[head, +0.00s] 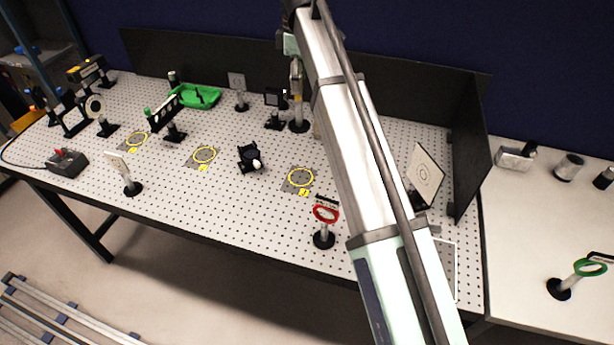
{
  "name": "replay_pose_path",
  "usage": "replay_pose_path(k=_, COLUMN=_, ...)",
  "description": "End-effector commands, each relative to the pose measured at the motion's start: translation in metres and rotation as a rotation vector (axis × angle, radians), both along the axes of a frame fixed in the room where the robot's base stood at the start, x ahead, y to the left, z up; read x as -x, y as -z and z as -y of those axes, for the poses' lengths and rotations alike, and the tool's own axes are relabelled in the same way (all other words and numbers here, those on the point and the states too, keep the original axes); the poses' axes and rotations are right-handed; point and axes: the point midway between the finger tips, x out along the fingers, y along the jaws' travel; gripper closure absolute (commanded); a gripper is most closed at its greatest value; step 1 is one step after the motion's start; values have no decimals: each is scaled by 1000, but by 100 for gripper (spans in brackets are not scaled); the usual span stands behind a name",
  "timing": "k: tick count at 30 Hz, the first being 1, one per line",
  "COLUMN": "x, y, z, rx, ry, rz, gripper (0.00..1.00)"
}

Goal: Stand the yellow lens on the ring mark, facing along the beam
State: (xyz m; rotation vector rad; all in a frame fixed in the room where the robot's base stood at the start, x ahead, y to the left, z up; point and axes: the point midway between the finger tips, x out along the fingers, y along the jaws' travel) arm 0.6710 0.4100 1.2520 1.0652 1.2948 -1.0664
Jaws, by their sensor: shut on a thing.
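My gripper (295,66) hangs at the back of the table, small and partly hidden behind my arm. It is shut on a post-mounted piece with a yellowish tint, which I take to be the yellow lens (297,103). Its round black base (298,126) is below, near the back black panel. The lens ring cannot be made out, nor whether the base touches the table. Ring marks, yellow circles on grey plates, lie at the front centre (300,179), further left (204,156) and at the far left (136,139).
A red lens (325,215) stands near the front edge. A small black mount (251,158) sits between two ring marks. A white target screen (426,174) stands right of my arm. A green tray (196,97) lies at back left. A green lens (588,267) is on the right table.

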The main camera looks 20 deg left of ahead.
Motion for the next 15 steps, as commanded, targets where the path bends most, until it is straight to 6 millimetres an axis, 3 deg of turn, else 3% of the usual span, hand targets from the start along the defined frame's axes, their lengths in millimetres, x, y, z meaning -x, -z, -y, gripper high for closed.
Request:
replay_pose_path(k=8, x=1, y=3, z=0, rx=0, ry=191, rz=0, gripper=100)
replay_pose_path(k=15, x=1, y=36, z=0, rx=0, ry=207, rz=0, gripper=100)
